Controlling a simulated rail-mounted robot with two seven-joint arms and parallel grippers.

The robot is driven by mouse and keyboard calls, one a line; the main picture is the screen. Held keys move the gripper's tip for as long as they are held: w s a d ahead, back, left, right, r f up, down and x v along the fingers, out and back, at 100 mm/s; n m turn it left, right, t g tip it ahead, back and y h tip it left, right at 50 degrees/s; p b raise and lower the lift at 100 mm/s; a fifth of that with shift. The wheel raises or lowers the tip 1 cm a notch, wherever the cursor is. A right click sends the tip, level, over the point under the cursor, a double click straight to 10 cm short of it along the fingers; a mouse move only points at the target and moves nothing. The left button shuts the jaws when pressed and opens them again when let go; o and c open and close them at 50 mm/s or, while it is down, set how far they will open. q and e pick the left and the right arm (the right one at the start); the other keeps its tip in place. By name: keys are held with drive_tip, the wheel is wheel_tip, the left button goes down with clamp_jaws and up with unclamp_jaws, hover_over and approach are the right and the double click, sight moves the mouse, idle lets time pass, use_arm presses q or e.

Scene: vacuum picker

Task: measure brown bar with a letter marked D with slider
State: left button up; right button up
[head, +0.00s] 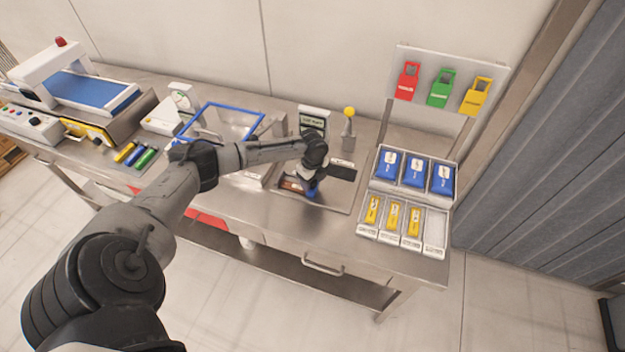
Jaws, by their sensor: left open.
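My left gripper (310,184) reaches down over a flat grey plate (335,200) on the steel bench. The gripper is small in view and its fingers are mostly hidden by the wrist; it is open. A brown bar (292,184) lies on the plate just left of the gripper. No letter on it can be read from here. A small blue part shows at the fingertips; I cannot tell whether it is a slider or whether the fingers touch it. A black block (343,173) lies right of the gripper. My right gripper is not in view.
A small display (314,119) and a yellow-knobbed post (349,113) stand behind the plate. Trays of blue packs (415,172) and yellow packs (393,216) are at right. A blue-framed tray (222,122) and a conveyor machine (85,92) are at left.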

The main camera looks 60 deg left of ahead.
use_arm(q)
clamp_jaws()
idle(0.6)
